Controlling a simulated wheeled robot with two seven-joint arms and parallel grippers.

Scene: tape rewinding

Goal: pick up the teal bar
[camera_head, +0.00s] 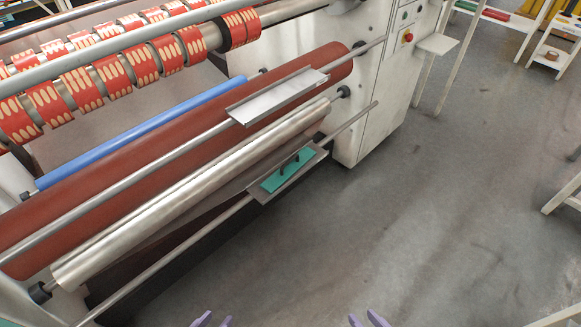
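The teal bar (270,184) lies flat in a small grey metal tray (257,195) at the front side of the machine, near the middle of the view. Dark upright pieces stand on top of the bar. My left gripper (214,320) and my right gripper (367,320) show only as purple fingertips at the bottom edge. Each pair of fingertips is spread apart, with nothing seen between them. Both grippers are well below the bar in the picture and apart from it.
A steel roller (190,195), a dark red roller (120,165) and a blue roller (150,130) run beside the tray. A second metal tray (280,95) sits above. The machine's white end housing (365,100) stands behind. Grey floor (430,220) at right is open.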

